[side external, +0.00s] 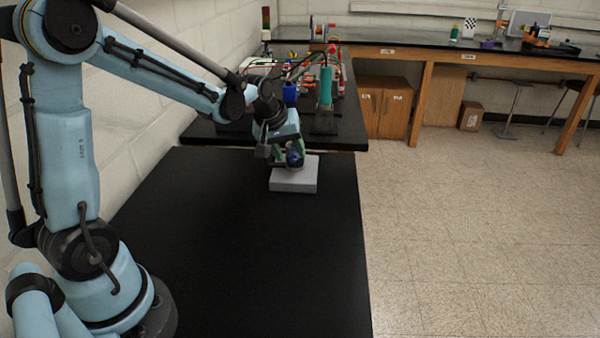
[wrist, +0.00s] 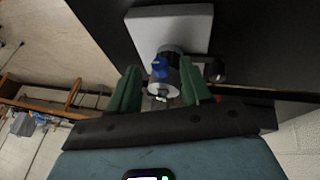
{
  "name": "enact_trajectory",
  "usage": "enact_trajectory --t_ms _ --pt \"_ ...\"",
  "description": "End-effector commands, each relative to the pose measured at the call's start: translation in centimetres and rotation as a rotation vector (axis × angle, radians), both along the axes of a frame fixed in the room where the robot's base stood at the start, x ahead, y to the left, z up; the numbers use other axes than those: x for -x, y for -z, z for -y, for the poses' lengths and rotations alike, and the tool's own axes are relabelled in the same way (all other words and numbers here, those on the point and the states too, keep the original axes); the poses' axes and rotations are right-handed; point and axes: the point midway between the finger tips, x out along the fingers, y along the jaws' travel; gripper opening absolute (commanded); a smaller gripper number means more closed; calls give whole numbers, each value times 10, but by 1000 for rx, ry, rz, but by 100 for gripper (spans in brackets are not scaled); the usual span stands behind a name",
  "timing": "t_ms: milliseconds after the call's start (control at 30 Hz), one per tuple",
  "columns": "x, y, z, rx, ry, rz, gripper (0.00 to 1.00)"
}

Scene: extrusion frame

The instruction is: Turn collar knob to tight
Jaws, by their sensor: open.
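The blue collar knob (wrist: 160,68) sits on a grey cylindrical collar (wrist: 173,60) in the wrist view. The collar stands on a pale grey square base (wrist: 195,22), which also shows in the side external view (side external: 294,178) on the black table. My gripper (wrist: 158,88) has two green fingers, apart, with the lower part of the collar between them in the picture. The knob lies toward the left finger. I cannot tell whether the fingers touch the collar. In the side external view my gripper (side external: 294,156) is just above the base and largely hides the collar.
A dark round part (wrist: 215,70) sits right of the collar in the wrist view. The black table (side external: 260,245) is clear in front of the base. Behind it, another bench holds a green cylinder (side external: 325,86), a blue container (side external: 290,94) and other equipment.

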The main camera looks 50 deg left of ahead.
Motion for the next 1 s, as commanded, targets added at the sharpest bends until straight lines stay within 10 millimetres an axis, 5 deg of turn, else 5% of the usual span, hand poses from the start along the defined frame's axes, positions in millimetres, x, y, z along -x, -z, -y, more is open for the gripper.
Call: enact_trajectory --t_ms 500,800,1000 --pt "-5 12 -1 0 1 0 48" --pt "-5 11 -1 0 1 0 2" --pt "-5 11 -1 -4 1 -3 0"
